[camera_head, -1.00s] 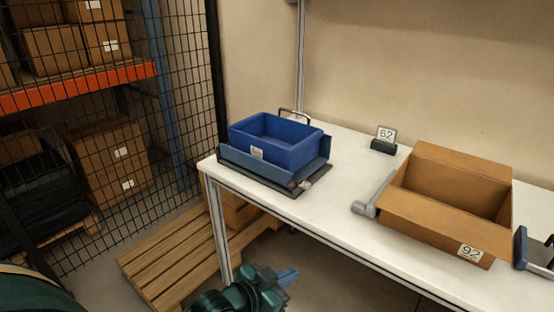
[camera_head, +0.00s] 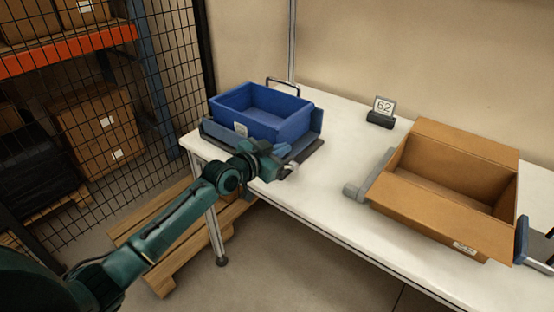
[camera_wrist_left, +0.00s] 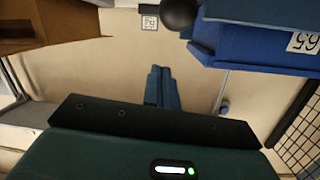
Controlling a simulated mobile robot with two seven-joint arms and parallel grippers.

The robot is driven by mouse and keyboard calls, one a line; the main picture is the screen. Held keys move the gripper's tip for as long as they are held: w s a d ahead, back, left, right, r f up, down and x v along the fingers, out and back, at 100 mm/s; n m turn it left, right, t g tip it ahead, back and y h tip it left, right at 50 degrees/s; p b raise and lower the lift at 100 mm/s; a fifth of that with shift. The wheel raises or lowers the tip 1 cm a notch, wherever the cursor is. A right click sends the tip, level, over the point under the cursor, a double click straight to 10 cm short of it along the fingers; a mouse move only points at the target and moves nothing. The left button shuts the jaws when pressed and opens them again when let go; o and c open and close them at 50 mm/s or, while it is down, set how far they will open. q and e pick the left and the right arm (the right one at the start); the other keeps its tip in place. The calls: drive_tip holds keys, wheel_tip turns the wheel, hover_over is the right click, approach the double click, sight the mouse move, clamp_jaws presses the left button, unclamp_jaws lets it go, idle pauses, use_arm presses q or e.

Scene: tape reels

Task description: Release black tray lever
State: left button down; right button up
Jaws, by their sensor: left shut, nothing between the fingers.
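The dark tray (camera_head: 308,151) lies at the left end of the white table with low blue-grey side plates. A blue bin (camera_head: 262,108) sits in it. A light grey lever end (camera_head: 291,169) shows at the tray's near right corner, partly hidden by my left gripper. In the left wrist view a round black knob (camera_wrist_left: 181,12) shows at the top, beside the blue bin (camera_wrist_left: 255,42). My left gripper (camera_head: 287,156) is at the tray's near edge, its blue fingers together and empty. In the wrist view the fingers (camera_wrist_left: 162,88) point toward the knob, apart from it. My right gripper is not in view.
A cardboard box (camera_head: 440,215) stands in a grey holder (camera_head: 371,183) on the right of the table. A small number sign (camera_head: 382,108) stands behind, between bin and box. The table between tray and box is clear. A wooden pallet (camera_head: 150,245) lies on the floor.

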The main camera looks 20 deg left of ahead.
use_arm(q)
drive_tip(key=shift+w+d+f, duration=0.2)
drive_tip(key=shift+w+d, duration=0.1)
drive_tip(key=shift+w, duration=0.35)
drive_tip(key=shift+s+a+f, duration=0.3)
drive_tip(key=shift+s+f, duration=0.05)
drive_tip(key=shift+f, duration=0.25)
drive_tip(key=shift+s+a+f, duration=0.25)
drive_tip(key=shift+s+f, duration=0.05)
drive_tip(key=shift+f, duration=0.3)
drive_tip(key=shift+s+a+f, duration=0.2)
drive_tip(key=shift+f, duration=0.25)
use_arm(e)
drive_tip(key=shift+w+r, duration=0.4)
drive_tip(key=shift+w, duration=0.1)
